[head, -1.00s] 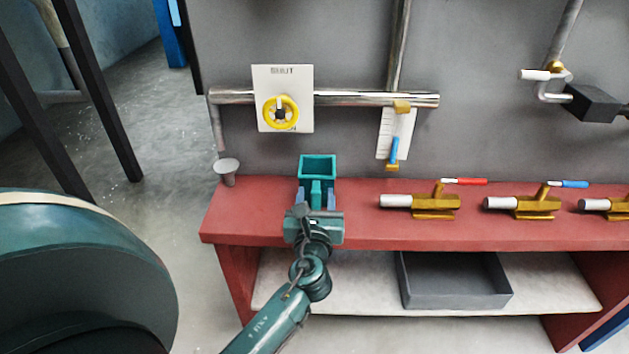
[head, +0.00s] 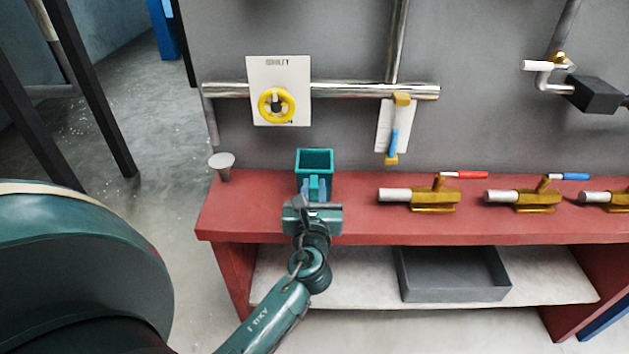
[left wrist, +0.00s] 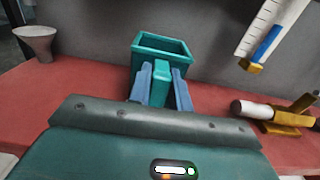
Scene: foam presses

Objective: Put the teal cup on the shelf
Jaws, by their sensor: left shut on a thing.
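The teal cup (head: 315,160) is a square, open-topped cup at the left part of the red bench top, below the yellow wheel. My left gripper (head: 318,188) is shut on the tab on the cup's near side. In the left wrist view the cup (left wrist: 161,47) stands upright beyond the blue fingers of the gripper (left wrist: 160,85), which close on its tab. I cannot tell whether the cup's base touches the bench. A pale shelf (head: 350,275) runs under the bench top. My right gripper is not in view.
A grey tray (head: 455,296) sits on the shelf. A steel pipe (head: 350,91) runs along the wall behind.

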